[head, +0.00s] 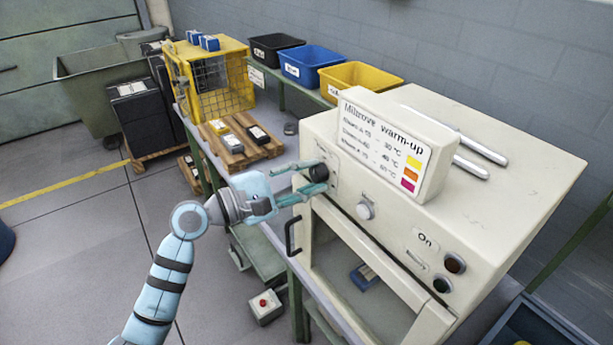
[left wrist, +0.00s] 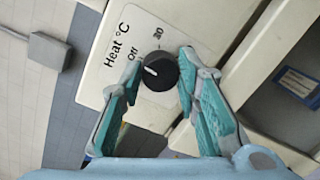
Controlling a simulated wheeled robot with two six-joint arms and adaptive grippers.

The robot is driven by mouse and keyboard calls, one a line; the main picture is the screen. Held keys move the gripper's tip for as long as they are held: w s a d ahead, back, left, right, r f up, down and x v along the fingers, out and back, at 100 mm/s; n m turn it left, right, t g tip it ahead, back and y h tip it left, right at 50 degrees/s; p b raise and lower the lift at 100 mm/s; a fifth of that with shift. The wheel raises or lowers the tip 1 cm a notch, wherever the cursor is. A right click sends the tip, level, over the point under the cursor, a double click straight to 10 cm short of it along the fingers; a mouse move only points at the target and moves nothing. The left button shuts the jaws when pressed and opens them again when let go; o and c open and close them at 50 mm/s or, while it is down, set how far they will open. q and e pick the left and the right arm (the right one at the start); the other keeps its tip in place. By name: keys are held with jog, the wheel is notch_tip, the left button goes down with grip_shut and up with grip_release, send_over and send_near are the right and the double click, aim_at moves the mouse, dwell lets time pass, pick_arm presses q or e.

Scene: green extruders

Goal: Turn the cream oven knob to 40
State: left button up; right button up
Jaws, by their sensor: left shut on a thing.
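The cream oven (head: 520,185) stands at the right with a sign of warm-up temperatures on top. Its heat knob (left wrist: 160,71) is round and black with a white mark; the knob also shows in the head view (head: 319,172). The panel reads "Heat °C", with "Off" and "30" beside the knob. The white mark points to the upper left in the left wrist view, roughly toward "Off". My left gripper (head: 318,181) is shut on the knob, one teal finger on each side. Other dial numbers are hidden or out of view. My right gripper is not in view.
A black handle (head: 291,237) juts out below my gripper. A wooden pallet (head: 240,146) and a yellow cage (head: 222,85) stand behind.

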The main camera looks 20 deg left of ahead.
pick_arm(q)
jog(key=m, duration=0.5)
jog(key=shift+y, duration=0.4)
jog(key=m, duration=0.6)
jog(key=shift+y, duration=0.3)
jog(key=m+b, duration=0.1)
jog(key=m, duration=0.4)
jog(key=shift+y+b, duration=0.4)
jog(key=m+t+b, duration=0.1)
jog(key=m, duration=0.4)
jog(key=shift+r+b, duration=0.1)
jog(key=shift+b, duration=0.3)
jog(key=o, duration=0.9)
jog(key=shift+o, duration=1.3)
jog(key=shift+d, duration=0.1)
